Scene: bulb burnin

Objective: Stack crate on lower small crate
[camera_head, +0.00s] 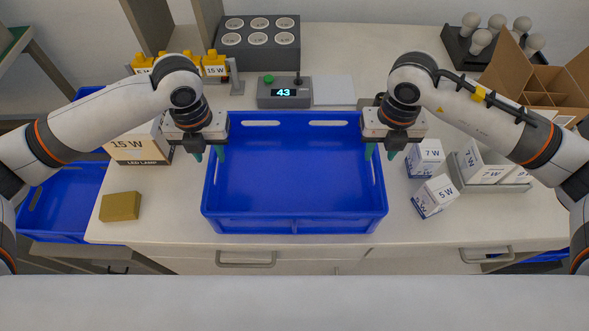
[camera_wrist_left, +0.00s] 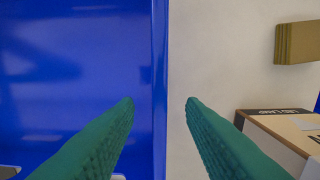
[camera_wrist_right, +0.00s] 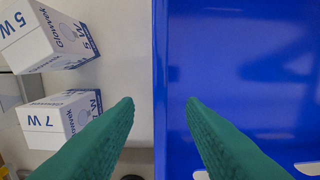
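A large empty blue crate (camera_head: 295,222) stands on the white table in front of me. My left gripper (camera_head: 209,155) is over its left wall, one finger to each side; the left wrist view shows the wall (camera_wrist_left: 160,90) between the open fingers, with gaps. My right gripper (camera_head: 380,154) is over the right wall in the same way, and the right wrist view shows that wall (camera_wrist_right: 160,80) between open fingers. Neither gripper visibly touches the crate. Another blue crate (camera_head: 35,233) sits lower, left of the table. A blue edge (camera_head: 540,257) shows low at the right.
White bulb boxes (camera_head: 435,196) stand close right of the crate. A 15 W box (camera_head: 140,148) and a tan block (camera_head: 120,206) are on the left. A device reading 43 (camera_head: 284,92) stands behind. An open carton (camera_head: 540,75) is at back right.

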